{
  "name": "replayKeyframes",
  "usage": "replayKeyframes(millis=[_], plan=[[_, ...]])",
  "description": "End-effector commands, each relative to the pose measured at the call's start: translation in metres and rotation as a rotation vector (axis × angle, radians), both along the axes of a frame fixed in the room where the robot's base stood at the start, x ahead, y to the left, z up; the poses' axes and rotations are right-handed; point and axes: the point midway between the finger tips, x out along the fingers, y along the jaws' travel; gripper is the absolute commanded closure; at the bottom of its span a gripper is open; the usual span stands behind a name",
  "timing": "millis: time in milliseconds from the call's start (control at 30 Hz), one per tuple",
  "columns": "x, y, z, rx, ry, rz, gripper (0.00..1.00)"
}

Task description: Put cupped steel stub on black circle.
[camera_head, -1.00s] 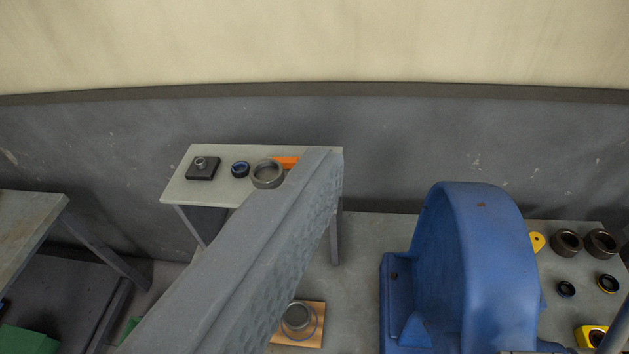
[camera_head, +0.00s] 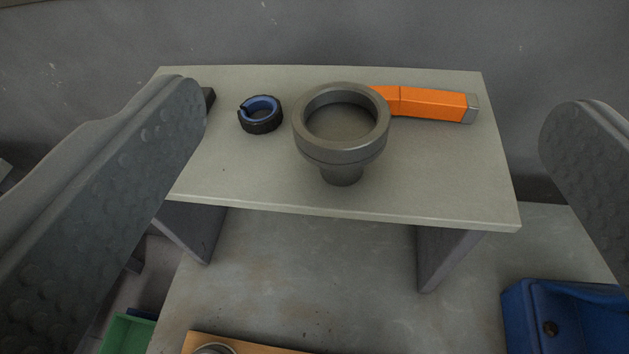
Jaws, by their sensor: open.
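The cupped steel stub (camera_head: 340,157) stands upright on a small grey raised table (camera_head: 220,178), its wide open cup on top and a narrower stem below. My gripper (camera_head: 380,108) is open, with one textured finger at the left and one at the right of the picture. The stub shows between the fingers, apart from both and nearer the left one in the picture.
A black and blue ring (camera_head: 260,115) lies left of the stub. An orange-handled object (camera_head: 430,103) lies close behind it at the right. A wooden board (camera_head: 255,345) and a blue machine part (camera_head: 565,315) are below. The table's front right is clear.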

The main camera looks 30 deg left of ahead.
Motion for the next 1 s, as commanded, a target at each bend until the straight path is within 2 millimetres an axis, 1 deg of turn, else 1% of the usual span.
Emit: replayKeyframes(millis=[33,100,200,233,367,467,633,800,1000], plan=[[0.002,0.01,-0.023,-0.019,0.019,-0.009,0.1],[0.002,0.018,-0.045,-0.044,0.035,-0.023,0.1],[0.002,0.022,-0.064,-0.069,0.049,-0.041,0.1],[0.003,0.023,-0.068,-0.075,0.053,-0.044,0.1],[0.006,0.026,-0.077,-0.085,0.061,-0.05,0.1],[0.015,0.029,-0.081,-0.086,0.062,-0.05,0.1],[0.036,0.033,-0.085,-0.084,0.059,-0.052,0.1],[0.055,0.039,-0.093,-0.085,0.062,-0.048,0.1],[0.074,0.043,-0.099,-0.086,0.061,-0.049,0.1]])
